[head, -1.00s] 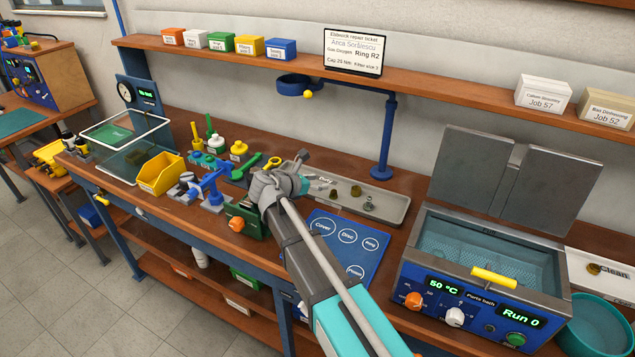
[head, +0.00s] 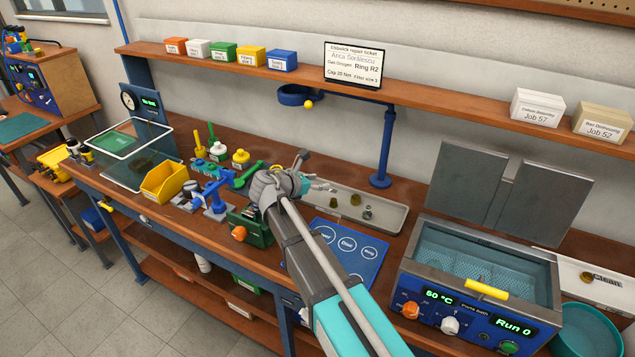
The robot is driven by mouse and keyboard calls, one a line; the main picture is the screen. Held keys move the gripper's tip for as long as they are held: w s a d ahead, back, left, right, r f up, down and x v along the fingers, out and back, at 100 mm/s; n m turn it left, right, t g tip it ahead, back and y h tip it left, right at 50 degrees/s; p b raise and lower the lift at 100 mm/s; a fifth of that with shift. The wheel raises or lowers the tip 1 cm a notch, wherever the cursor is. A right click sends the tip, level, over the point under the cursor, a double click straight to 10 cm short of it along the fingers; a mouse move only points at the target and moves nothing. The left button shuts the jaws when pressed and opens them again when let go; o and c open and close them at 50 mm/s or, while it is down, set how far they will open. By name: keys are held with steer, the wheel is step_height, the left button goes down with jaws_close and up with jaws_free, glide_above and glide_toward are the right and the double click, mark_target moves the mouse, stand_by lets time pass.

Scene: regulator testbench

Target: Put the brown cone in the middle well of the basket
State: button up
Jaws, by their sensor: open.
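My gripper (head: 314,174) is open and empty, above the left end of the long grey tray (head: 390,222) on the bench. In the tray to its right are small brownish pieces, one at the back (head: 355,199) and one nearer my gripper (head: 333,201). Which of them is the brown cone is too small to tell. A mesh basket (head: 478,262) appears to sit inside the open parts bath (head: 420,262) at the right. Another small brown piece (head: 587,277) lies on the white "Clean" tray.
A blue mat (head: 345,262) with labelled circles lies in front of the grey tray. A green fixture (head: 250,228), a blue clamp stand (head: 213,195) and a yellow bin (head: 163,183) stand left of my arm. A blue post (head: 386,140) rises behind the tray. The bath's grey lids (head: 545,195) stand raised.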

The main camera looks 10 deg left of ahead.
steer(key=shift+o, duration=0.8)
steer(key=w+d+r+m+g+y+p, duration=0.3)
steer(key=w+g+y+p, duration=0.3)
steer(key=p, duration=0.8)
steer(key=d+m+g+y, duration=0.1)
steer(key=g+y, duration=0.2)
steer(key=g, duration=0.1)
steer(key=shift+d+m, duration=0.25)
steer(key=shift+m, duration=0.15)
steer(key=shift+f, duration=0.1)
steer(key=b, duration=0.8)
glide_above(334, 202)
steer(key=w, duration=0.2)
step_height(334, 202, down, 8)
steer(key=shift+a+f, duration=0.15)
steer(key=shift+f, duration=0.1)
steer(key=shift+s, duration=0.1)
